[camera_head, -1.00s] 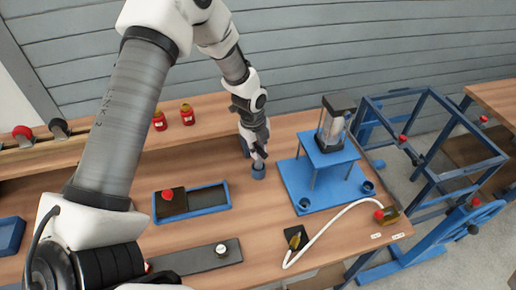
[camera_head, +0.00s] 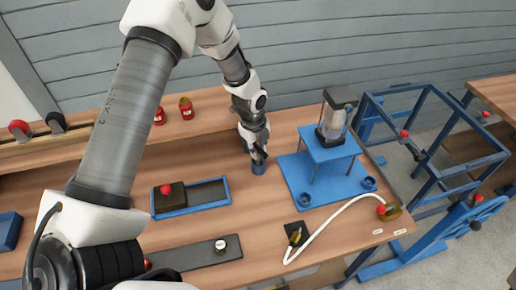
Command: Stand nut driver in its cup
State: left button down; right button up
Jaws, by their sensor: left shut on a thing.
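My left gripper (camera_head: 258,156) points down right above a small dark blue cup (camera_head: 258,169) standing on the wooden bench. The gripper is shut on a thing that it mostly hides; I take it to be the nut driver. Its lower end is at the cup's mouth, and the picture is too small to tell how deep it sits or whether it is tilted. My right gripper is not in view.
A blue tray (camera_head: 223,203) with a dark red-knobbed block (camera_head: 171,198) lies left of the cup. Right stands a blue platform (camera_head: 303,201) bearing a blue stand (camera_head: 328,154). A white hose (camera_head: 330,222) crosses the front bench. Red jars (camera_head: 186,108) stand behind.

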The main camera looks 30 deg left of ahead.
pick_arm(q)
jog(key=shift+f, duration=0.4)
dwell(0.8)
jog(key=c, duration=0.6)
grip_release()
jog(key=shift+o, duration=0.2)
jog(key=shift+r, duration=0.1)
notch_tip(320, 180, up, 7)
jog(key=p, duration=0.5)
